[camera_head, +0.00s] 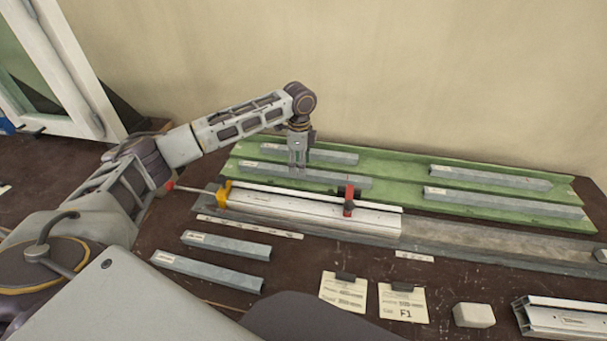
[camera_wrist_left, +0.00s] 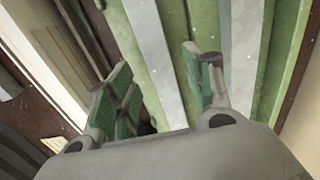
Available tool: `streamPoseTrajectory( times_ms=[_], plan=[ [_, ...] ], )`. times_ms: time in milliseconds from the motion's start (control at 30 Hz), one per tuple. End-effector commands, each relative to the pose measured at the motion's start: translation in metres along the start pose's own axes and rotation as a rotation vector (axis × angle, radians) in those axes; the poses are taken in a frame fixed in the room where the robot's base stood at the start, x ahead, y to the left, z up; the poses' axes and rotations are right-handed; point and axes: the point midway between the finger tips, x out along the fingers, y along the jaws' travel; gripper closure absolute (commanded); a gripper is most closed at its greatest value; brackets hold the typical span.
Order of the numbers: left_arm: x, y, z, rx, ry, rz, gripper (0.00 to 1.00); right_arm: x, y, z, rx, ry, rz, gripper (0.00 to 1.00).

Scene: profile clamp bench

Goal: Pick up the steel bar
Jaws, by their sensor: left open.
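Several grey steel bars lie in a green tray (camera_head: 397,172) at the back of the bench; which one the task means is not marked. The near left bar (camera_head: 330,179) is partly hidden by my left gripper (camera_head: 298,168), which points down over it. In the left wrist view my left gripper (camera_wrist_left: 156,88) is open, and a bar (camera_wrist_left: 153,50) runs between its fingers. Another bar (camera_wrist_left: 240,55) lies to the right, outside the fingers. Contact cannot be told.
A clamp with a yellow end (camera_head: 222,195) and red slider (camera_head: 348,200) sits on a pale profile (camera_head: 300,211) before the tray. Two more bars (camera_head: 226,246) (camera_head: 206,271) lie front left. Paper cards (camera_head: 343,291), a white block (camera_head: 474,315) and another profile (camera_head: 565,318) lie in front.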

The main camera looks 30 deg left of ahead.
Motion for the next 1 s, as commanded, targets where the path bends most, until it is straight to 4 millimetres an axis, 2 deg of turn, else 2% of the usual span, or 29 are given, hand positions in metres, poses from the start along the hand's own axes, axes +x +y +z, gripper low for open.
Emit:
streamPoseTrajectory(
  times_ms=[100, 267, 533, 767, 1000],
  plan=[
    [0.014, 0.0, 0.0, 0.001, -0.001, 0.001, 0.48, 0.001, -0.005, -0.002, 0.002, 0.001, -0.005, 0.6],
    [0.024, 0.0, 0.0, 0.001, -0.001, 0.0, 0.48, 0.001, -0.009, -0.005, 0.004, 0.004, -0.009, 0.6],
    [0.025, 0.0, 0.0, 0.001, 0.0, 0.0, 0.48, 0.0, -0.007, -0.005, 0.003, 0.006, -0.007, 0.6],
    [0.025, 0.0, 0.0, 0.001, 0.0, 0.0, 0.48, 0.0, 0.004, -0.003, -0.003, 0.004, 0.004, 0.6],
    [0.025, 0.0, 0.0, 0.001, 0.0, 0.0, 0.79, 0.0, 0.007, -0.002, -0.004, 0.003, 0.008, 0.6]
  ],
)
